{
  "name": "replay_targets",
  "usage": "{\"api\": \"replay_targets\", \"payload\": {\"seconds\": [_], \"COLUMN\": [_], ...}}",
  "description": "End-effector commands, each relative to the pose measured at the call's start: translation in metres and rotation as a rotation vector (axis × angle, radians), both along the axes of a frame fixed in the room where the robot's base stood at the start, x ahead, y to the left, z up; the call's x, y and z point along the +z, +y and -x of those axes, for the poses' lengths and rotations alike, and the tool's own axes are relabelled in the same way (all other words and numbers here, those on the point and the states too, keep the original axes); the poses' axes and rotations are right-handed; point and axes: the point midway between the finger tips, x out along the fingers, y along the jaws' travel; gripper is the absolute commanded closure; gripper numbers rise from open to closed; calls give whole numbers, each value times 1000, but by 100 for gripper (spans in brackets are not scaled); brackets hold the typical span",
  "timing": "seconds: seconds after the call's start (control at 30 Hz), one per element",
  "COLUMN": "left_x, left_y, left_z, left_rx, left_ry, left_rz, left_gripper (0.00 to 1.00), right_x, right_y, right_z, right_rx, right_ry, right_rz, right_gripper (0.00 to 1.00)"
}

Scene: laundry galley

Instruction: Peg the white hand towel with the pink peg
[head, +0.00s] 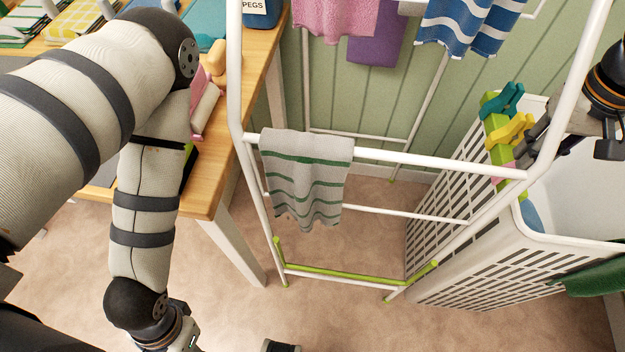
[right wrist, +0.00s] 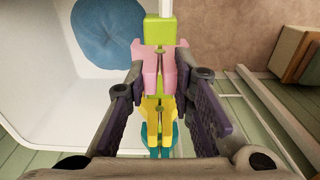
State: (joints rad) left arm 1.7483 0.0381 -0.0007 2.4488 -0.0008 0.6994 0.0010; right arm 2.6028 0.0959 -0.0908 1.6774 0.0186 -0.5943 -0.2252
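The white hand towel (head: 322,160), greyish with green stripes, hangs over the front rail of the white drying rack (head: 440,164). The pink peg (head: 497,171) sits on a lime-green strip at the hamper's rim, beside a yellow peg (head: 510,130) and a teal peg (head: 502,101). My right gripper (head: 527,143) is at this strip. In the right wrist view its open fingers flank the pink peg (right wrist: 160,68); I cannot tell whether they touch it. My left arm bends down at the left; its gripper (head: 281,346) barely shows at the bottom edge.
A white hamper (head: 465,255) stands right of the rack, with a blue item (right wrist: 108,30) inside and green cloth (head: 595,282) over its edge. Pink, purple and blue-striped cloths hang behind. A wooden table (head: 225,160) with a peg box (head: 257,10) is at left.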

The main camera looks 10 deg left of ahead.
Motion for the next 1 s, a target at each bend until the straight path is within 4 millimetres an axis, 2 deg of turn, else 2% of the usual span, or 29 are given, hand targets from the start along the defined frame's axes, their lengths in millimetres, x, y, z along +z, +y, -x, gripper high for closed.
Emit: {"api": "replay_targets", "payload": {"seconds": [0.63,0.77,1.0], "left_x": [30,32,31], "left_y": [0,0,0], "left_z": [-31,-33,-32], "left_rx": [0,0,0], "left_ry": [-108,-117,-114], "left_rz": [0,0,0], "left_gripper": [60,60,60], "right_x": [66,72,70], "right_y": [0,0,0], "right_z": [2,2,3], "right_rx": [1,1,0], "right_ry": [-9,-4,1], "right_rz": [0,1,0], "right_gripper": [100,100,100]}}
